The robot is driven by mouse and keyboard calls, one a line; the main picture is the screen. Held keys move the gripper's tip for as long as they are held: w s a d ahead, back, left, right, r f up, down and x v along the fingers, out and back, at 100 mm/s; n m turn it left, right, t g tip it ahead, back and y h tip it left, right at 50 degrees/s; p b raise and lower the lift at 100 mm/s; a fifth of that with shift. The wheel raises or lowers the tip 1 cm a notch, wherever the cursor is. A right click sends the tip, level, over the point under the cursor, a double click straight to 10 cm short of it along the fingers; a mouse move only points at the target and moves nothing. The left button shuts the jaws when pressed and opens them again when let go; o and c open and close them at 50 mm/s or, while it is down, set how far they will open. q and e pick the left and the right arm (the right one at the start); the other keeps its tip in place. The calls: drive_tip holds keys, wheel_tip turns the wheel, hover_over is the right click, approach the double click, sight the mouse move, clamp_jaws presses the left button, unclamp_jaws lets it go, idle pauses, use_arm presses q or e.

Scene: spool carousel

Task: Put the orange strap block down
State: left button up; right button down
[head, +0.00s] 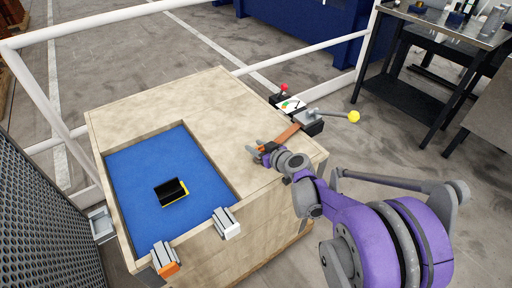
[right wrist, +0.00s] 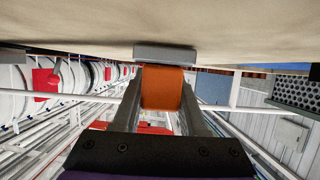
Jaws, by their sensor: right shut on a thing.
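The orange strap block (right wrist: 162,88) is between the two fingers of my right gripper (right wrist: 160,95), which is shut on it. A flat grey piece (right wrist: 165,53) shows at the block's far end, against the beige surface. In the head view my right gripper (head: 260,150) is over the right part of the wooden worktop (head: 190,100), with a small orange patch of the block (head: 268,147) showing at the fingers. Whether the block touches the worktop I cannot tell. My left gripper is not in view.
A blue recessed mat (head: 140,190) holds a black and yellow box (head: 172,192). Grey clamp-like pieces (head: 226,223) and (head: 165,260) sit on the near edge. A lever with a yellow knob (head: 354,117) and a brown strip (head: 287,132) lie beyond my gripper. The worktop's back left is clear.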

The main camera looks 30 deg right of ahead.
drive_tip(key=shift+f, duration=0.15)
drive_tip(key=shift+c, duration=2.2)
unclamp_jaws()
drive_tip(key=shift+r, duration=0.2)
drive_tip(key=shift+s+r, duration=0.2)
drive_tip(key=shift+s, duration=0.15)
drive_tip(key=p+v, duration=0.2)
drive_tip(key=v, duration=0.9)
drive_tip(key=shift+s+p, duration=0.15)
drive_tip(key=shift+p, duration=0.2)
